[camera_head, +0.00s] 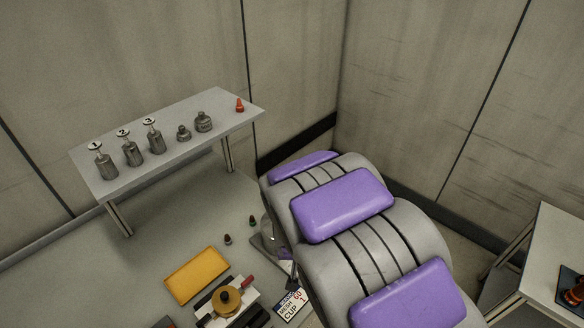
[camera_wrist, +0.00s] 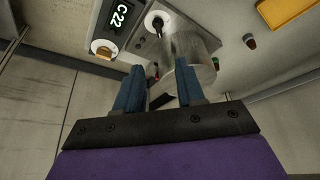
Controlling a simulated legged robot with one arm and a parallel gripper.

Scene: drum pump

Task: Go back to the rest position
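My gripper (camera_wrist: 158,82) shows in the wrist view with two blue fingers spread apart. Nothing is clearly held between them. A translucent grey vessel (camera_wrist: 190,45) is just beyond the fingertips, behind the right finger; I cannot tell whether they touch.
Another table (camera_head: 552,250) is right.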

